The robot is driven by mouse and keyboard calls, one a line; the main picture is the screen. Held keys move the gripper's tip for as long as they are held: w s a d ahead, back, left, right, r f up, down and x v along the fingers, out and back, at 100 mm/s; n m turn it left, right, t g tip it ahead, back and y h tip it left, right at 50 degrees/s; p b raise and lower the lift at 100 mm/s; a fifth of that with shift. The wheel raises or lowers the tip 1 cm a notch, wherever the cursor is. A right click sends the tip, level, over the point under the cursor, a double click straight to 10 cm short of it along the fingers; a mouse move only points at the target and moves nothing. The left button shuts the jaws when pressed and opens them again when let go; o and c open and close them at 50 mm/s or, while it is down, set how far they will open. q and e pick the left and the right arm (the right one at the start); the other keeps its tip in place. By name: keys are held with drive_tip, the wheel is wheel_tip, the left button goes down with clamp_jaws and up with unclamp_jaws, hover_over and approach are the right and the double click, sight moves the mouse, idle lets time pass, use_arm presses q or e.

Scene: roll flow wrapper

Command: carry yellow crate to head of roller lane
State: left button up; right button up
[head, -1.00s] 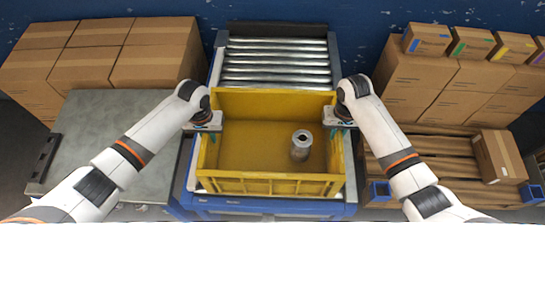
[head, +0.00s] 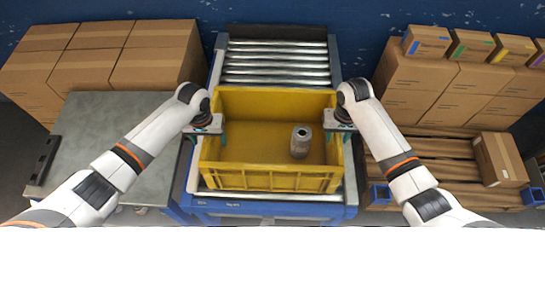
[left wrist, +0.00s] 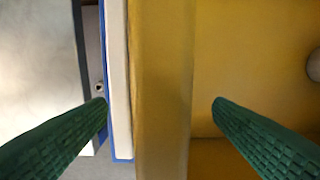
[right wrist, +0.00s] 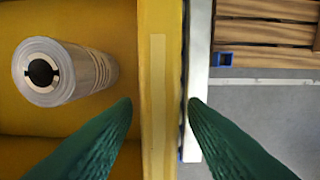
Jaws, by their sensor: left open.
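The yellow crate (head: 264,181) sits upright at the near end of the roller lane (head: 277,62). A grey metal roll (head: 300,142) stands inside it, right of centre; it also shows in the right wrist view (right wrist: 65,72). My left gripper (left wrist: 160,101) is open, its green fingers on either side of the crate's left wall (left wrist: 163,90), with gaps to it. My right gripper (right wrist: 161,100) straddles the crate's right wall (right wrist: 160,60); its fingers are closer together, with narrow gaps, and I cannot tell if they press on it.
A grey table (head: 110,135) stands left of the lane, with cardboard boxes (head: 155,65) behind it. A wooden pallet (head: 430,155) with a box (head: 499,159) lies on the right. The lane's far rollers are bare.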

use_arm(q)
wheel_tip(320, 180, up, 12)
drive_tip(key=shift+f, duration=0.1)
idle(0.4)
use_arm(e)
drive_tip(key=o, duration=0.8)
drive_tip(key=shift+r, duration=0.1)
wheel_tip(320, 180, up, 12)
drive_tip(key=shift+f, duration=0.1)
idle(0.4)
